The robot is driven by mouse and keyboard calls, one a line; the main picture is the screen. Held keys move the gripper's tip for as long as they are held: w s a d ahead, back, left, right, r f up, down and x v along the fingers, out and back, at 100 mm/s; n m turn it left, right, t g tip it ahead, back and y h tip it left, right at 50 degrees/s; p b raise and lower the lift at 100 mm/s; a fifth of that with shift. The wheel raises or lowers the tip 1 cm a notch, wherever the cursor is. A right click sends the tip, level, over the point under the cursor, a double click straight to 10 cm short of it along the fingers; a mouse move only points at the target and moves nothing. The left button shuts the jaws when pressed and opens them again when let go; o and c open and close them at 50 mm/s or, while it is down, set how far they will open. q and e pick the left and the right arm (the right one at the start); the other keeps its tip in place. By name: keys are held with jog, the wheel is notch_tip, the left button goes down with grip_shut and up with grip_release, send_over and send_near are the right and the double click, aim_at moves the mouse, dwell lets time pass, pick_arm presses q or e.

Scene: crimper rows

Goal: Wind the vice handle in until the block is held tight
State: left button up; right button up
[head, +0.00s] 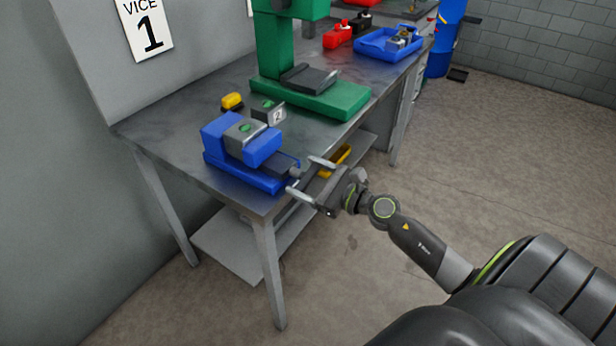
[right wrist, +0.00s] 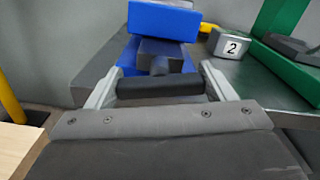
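The blue vice (head: 225,157) sits on the near corner of the metal bench, and its blue body (right wrist: 163,22) also shows in the right wrist view. A grey block (head: 238,136) with a green mark sits between its jaws; I cannot tell whether any gap remains beside it. A dark handle bar (right wrist: 160,87) lies across the vice's front end. My right gripper (head: 306,177) is at that end, with its fingers wide apart, one by each end of the bar. I cannot tell whether they touch it. My left gripper is out of view.
A grey block labelled 2 (head: 270,111) and a yellow item (head: 232,101) stand behind the vice. A green machine (head: 318,98) stands farther along the bench (head: 190,100). A blue tray (head: 388,47) and red item (head: 337,37) are at the far end. A lower shelf (head: 230,243) hangs below.

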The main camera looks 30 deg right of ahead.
jog(key=c, duration=0.4)
jog(key=shift+m, duration=0.3)
jog(key=m+p, duration=0.2)
jog(key=m, duration=0.1)
jog(key=shift+r+m, duration=0.15)
jog(key=shift+m, duration=0.15)
jog(key=m+p, duration=0.2)
jog(key=m, duration=0.2)
jog(key=shift+d+m, duration=0.15)
jog(key=shift+m, duration=0.15)
jog(key=m+p, duration=0.3)
jog(key=m, duration=0.2)
jog(key=shift+w, duration=0.1)
jog(key=shift+f+m+p, duration=0.2)
jog(key=shift+m+p, duration=1.25)
jog(key=shift+m, duration=0.95)
